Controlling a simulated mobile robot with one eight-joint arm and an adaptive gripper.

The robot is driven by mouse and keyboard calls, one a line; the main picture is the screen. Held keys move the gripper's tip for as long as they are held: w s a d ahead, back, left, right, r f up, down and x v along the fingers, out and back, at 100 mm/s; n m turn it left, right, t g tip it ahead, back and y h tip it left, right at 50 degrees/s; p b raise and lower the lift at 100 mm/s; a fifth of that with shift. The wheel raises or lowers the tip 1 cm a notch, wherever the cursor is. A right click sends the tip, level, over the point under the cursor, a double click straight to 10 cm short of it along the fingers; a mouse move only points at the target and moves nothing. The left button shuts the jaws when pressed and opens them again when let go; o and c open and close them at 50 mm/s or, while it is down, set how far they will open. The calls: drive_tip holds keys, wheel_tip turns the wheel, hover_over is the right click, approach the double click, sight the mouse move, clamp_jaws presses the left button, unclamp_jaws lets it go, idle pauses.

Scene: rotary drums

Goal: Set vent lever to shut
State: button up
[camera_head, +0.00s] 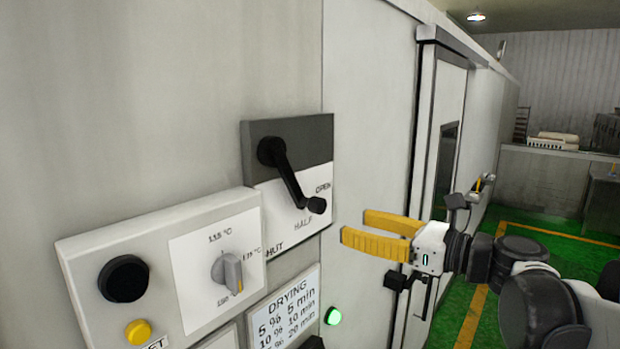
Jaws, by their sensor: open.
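The vent lever (287,181) is a black crank on a dark-and-white plate (285,140) on the machine wall. It pivots at the upper left and its knob (316,205) points down and right, just below the OPEN label and near HALF. The word ending in HUT (276,251) is at the plate's lower left, partly cut off from view. My gripper (354,228) has yellow fingers, is open and empty, and points left. It is to the right of the lever knob and slightly lower, apart from it in the picture.
Left of the plate, a control panel (80,247) carries a black knob (123,279), a grey temperature dial (228,272) and a yellow button (138,332). Below are a DRYING sign (288,308) and a green light (333,316). A tall door frame (424,150) stands behind my gripper.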

sight(323, 208)
drive_tip(key=shift+m, duration=0.3)
drive_tip(key=x, duration=0.3)
drive_tip(key=r+p+x, duration=0.1)
drive_tip(key=x, duration=0.3)
drive_tip(key=p+x, duration=0.1)
drive_tip(key=x, duration=0.2)
drive_tip(key=shift+w+a+r, duration=0.1)
drive_tip(key=shift+w+r, duration=0.25)
drive_tip(key=shift+w, duration=0.15)
clamp_jaws()
